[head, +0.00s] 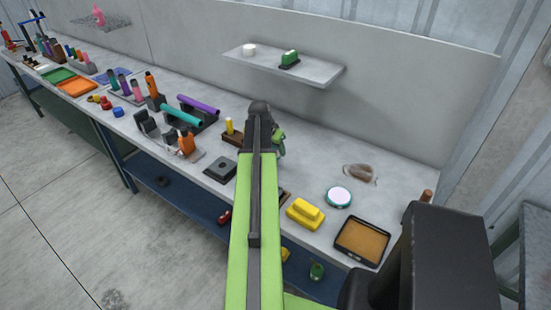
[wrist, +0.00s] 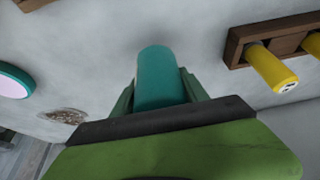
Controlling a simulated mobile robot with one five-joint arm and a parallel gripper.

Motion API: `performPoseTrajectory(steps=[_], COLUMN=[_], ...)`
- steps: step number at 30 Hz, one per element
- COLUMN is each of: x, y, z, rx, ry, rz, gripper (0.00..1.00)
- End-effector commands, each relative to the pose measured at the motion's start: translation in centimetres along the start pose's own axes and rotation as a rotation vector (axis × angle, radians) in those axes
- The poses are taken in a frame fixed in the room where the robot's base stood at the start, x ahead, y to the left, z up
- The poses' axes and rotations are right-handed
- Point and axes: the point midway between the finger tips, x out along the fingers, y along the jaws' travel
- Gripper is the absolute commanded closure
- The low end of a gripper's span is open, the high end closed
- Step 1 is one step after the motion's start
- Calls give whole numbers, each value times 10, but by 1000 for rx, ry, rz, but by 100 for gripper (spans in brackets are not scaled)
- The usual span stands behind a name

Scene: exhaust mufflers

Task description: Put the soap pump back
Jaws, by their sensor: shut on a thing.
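My gripper (wrist: 158,88) is shut on a teal cylinder (wrist: 160,78), with one green finger on each side of it. The cylinder is seen nearly end on in the wrist view. No pump head shows on it, so I cannot tell for sure that it is the soap pump. In the head view my gripper (head: 279,143) is over the bench, mostly behind my arm, and the cylinder is hidden. I cannot tell whether the cylinder touches the bench.
A wall shelf (head: 325,74) holds a white round thing (head: 249,49) and a green thing (head: 289,58). A wooden block with yellow cylinders (wrist: 272,68) is close on one side. A round teal-rimmed dish (head: 339,197), a yellow thing (head: 305,213) and a brown tray (head: 362,241) lie to the right.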

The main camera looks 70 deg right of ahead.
Motion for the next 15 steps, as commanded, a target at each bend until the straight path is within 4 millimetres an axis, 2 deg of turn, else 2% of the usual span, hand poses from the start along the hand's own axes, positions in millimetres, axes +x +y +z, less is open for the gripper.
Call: performPoseTrajectory(steps=[3, 6, 15], x=[23, 38, 35], y=[0, 0, 1], z=[9, 15, 14], rx=[0, 0, 0], ry=[0, 0, 0], rz=[0, 0, 0], gripper=[100, 100, 100])
